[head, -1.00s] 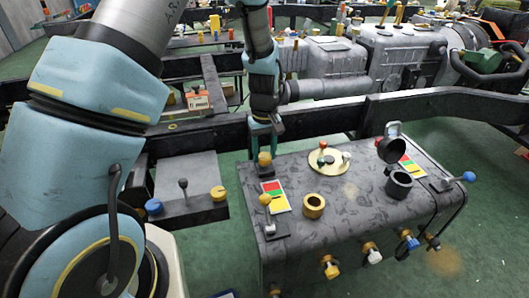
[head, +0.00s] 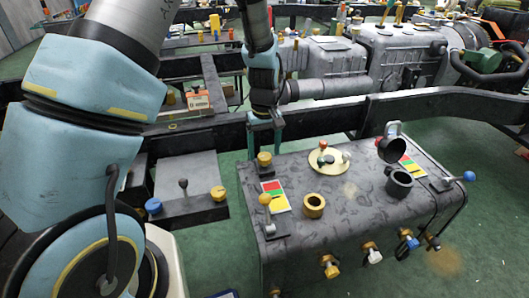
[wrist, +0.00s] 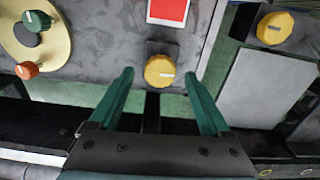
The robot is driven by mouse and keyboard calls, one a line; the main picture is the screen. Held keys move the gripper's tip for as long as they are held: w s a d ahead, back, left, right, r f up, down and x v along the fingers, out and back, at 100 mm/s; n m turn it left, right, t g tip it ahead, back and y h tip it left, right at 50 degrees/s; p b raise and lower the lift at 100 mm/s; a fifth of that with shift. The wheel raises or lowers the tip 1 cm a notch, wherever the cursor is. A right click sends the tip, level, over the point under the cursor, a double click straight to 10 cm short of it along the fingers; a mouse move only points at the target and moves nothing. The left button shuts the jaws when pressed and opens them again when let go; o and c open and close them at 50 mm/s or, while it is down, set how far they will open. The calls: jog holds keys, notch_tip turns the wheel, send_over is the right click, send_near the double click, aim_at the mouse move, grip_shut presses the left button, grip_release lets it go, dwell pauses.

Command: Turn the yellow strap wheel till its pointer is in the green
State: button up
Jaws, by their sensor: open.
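My gripper (head: 266,150) points down just above the wheel. In the wrist view its green fingers (wrist: 158,75) are open, one on each side of the wheel, with gaps; contact is not visible. Which field the pointer meets is unclear.
A yellow ball lever (head: 265,199) and brass ring (head: 313,206) stand close by on the tank. A round plate (head: 327,161) with small knobs lies to the right. Another yellow knob (head: 218,193) sits on the side shelf. A black frame rail (head: 340,122) runs behind.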

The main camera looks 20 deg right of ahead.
aim_at(264, 156)
notch_tip(264, 156, up, 10)
jog(key=shift+f, duration=0.2)
jog(key=shift+a, duration=0.1)
